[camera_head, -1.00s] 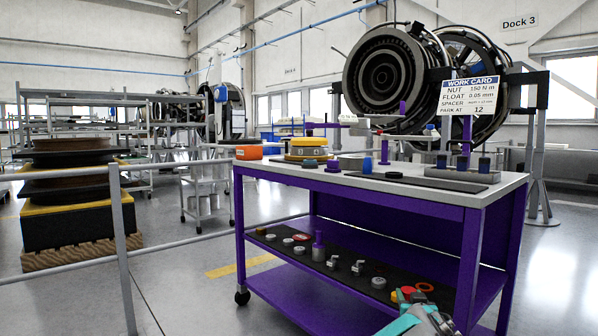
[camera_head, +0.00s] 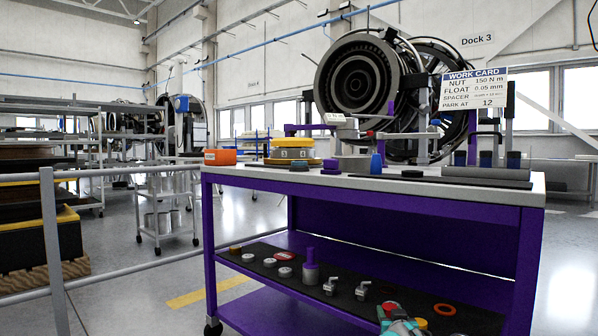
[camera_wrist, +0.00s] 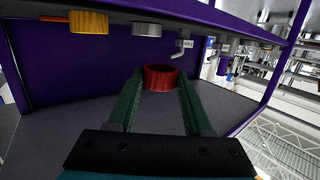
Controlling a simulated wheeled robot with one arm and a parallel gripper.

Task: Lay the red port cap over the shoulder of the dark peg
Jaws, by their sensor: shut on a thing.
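A red knurled ring-shaped cap (camera_wrist: 160,77), which I take for the port cap, sits between the fingertips of my gripper (camera_wrist: 160,90) in the wrist view. My gripper is shut on it. In the head view my gripper (camera_head: 396,322) is at the bottom edge, by the front of the purple cart's lower shelf, with a bit of red (camera_head: 388,306) at its tip. Several dark upright pegs, one at the right (camera_head: 513,160), stand at the tabletop's back right. I cannot tell which is the task's dark peg, and its shoulder is too small to make out.
The purple cart (camera_head: 375,196) has a grey top. Its dark lower shelf (camera_head: 340,284) holds a purple peg (camera_head: 310,266), several small caps and fittings, and an orange ring (camera_head: 445,310). An orange case (camera_head: 220,157) stands at the top's left. A grey rail (camera_head: 110,173) runs at left.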

